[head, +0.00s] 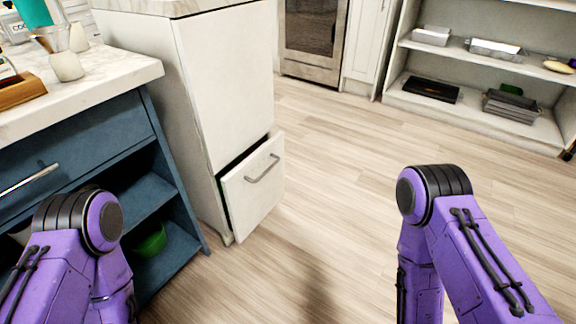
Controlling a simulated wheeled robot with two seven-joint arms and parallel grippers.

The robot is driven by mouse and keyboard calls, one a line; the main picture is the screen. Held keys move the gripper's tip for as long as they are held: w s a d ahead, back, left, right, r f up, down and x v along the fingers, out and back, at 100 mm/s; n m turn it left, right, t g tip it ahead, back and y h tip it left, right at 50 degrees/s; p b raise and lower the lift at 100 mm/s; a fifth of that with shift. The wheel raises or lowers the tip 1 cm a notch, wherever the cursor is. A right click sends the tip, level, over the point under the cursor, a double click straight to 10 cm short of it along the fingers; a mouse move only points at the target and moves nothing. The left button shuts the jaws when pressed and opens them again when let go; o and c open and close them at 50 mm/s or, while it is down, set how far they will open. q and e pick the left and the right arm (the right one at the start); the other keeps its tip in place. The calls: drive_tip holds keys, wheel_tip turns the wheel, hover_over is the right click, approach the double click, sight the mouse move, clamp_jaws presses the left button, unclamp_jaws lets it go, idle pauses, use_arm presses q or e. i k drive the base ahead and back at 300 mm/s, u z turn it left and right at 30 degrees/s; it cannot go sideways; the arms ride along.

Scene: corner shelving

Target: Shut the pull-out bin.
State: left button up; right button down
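The pull-out bin (253,187) is the lower white front of a tall white cabinet (225,85). It stands partly out from the cabinet, with a dark gap along its top and left edges. A grey bar handle (262,169) sits on its front. My purple arms come in at the lower left and lower right of the head view. Both bend down out of the picture, so neither gripper shows. Neither visible arm part touches the bin.
A blue counter unit (80,140) with a pale top and open shelves stands on the left, close to the bin. A green bowl (150,243) is on its lower shelf. Wooden floor (345,150) is clear right of the bin. White shelving (480,75) and an oven (311,35) stand behind.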

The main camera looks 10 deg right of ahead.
sight(254, 186)
drive_tip(key=u, duration=0.1)
drive_tip(key=k, duration=0.55)
drive_tip(key=z, duration=0.9)
drive_tip(key=i, duration=1.45)
drive_tip(key=u, duration=0.8)
